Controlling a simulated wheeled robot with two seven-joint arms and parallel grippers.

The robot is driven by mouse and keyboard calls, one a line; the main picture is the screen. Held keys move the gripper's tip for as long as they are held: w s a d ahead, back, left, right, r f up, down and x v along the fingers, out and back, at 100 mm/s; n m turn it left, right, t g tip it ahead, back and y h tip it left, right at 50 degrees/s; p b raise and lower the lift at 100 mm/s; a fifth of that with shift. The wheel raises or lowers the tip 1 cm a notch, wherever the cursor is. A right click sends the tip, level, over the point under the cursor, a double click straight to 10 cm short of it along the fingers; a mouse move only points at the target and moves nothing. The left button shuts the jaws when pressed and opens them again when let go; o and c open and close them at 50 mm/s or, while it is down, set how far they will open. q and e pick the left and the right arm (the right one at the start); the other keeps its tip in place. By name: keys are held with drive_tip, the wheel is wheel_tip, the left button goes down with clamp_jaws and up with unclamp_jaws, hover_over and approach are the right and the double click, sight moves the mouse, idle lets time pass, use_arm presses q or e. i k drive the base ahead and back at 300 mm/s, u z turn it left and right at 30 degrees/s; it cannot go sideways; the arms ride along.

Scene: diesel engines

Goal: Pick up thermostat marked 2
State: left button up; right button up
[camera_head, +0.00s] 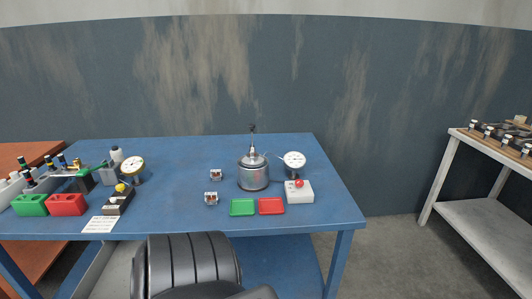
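Two small silver-and-copper parts, which look like thermostats, sit on the blue table (180,165) left of a metal pot (253,175). One thermostat (216,175) is farther back. The other thermostat (211,198) is nearer the front edge. Each seems to bear a marking, but it is too small to read, so I cannot tell which is marked 2.
A green tray (243,207) and a red tray (271,206) lie at the front edge. A white box with a red button (299,191) and a dial gauge (294,160) stand right of the pot. Another gauge (132,167) and several tools crowd the left.

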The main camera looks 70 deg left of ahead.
sight(252, 155)
drive_tip(key=u, duration=0.3)
drive_tip(key=i, duration=0.75)
drive_tip(key=u, duration=1.3)
drive_tip(key=i, duration=0.6)
drive_tip(key=u, duration=0.6)
